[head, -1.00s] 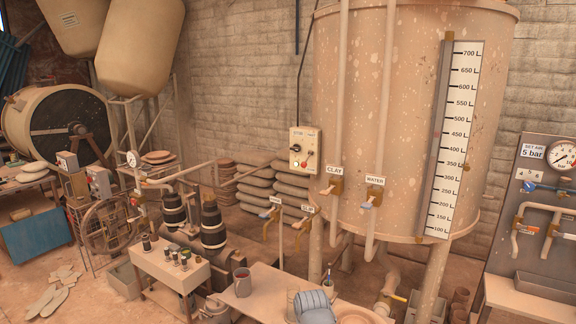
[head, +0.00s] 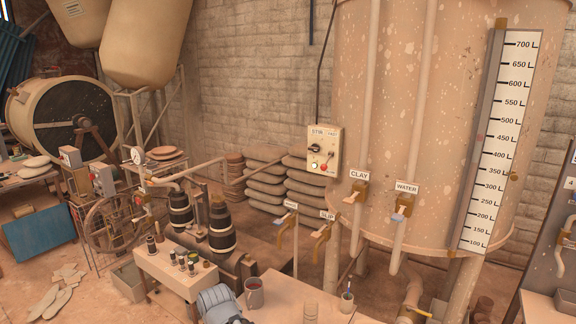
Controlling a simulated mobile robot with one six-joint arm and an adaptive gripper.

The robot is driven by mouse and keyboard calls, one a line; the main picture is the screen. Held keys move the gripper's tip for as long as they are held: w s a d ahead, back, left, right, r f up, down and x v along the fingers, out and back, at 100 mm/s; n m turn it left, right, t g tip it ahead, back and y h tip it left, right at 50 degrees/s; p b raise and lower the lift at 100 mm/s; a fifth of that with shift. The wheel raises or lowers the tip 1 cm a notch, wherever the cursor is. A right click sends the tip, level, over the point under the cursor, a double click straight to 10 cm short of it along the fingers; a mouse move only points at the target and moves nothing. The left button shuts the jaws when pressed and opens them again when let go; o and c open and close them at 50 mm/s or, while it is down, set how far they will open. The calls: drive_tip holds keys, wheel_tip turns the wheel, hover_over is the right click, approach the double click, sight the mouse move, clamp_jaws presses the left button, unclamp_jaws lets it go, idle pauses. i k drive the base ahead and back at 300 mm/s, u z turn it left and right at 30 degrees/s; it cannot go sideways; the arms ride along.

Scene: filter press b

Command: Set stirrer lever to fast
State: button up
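The stirrer control box (head: 322,165) is a cream panel on the left side of the big tank, labelled "STIR" at its top with smaller print to the right, too small to read surely. Its black lever (head: 315,148) sits in the upper half and seems to point left. A red button, a small white one and another small dark round control show beside and below it. A grey rounded part of my own arm shows at the bottom edge. My gripper's fingers are not visible, and nothing of mine is near the lever.
The tank (head: 410,120) carries a litre scale (head: 500,140) and clay (head: 357,190) and water (head: 403,203) valves. Below the box stand slip valves (head: 321,235) and a table (head: 300,300) with a mug (head: 254,291). Stacked sacks (head: 265,185) lie left of it.

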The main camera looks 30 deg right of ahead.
sight(323, 167)
drive_tip(key=u, duration=0.05)
drive_tip(key=i, duration=0.85)
drive_tip(key=z, duration=0.65)
drive_tip(key=i, duration=0.55)
drive_tip(key=z, duration=0.35)
drive_tip(key=k, duration=0.9)
drive_tip(key=z, duration=0.1)
drive_tip(key=i, duration=0.7)
drive_tip(key=z, duration=0.05)
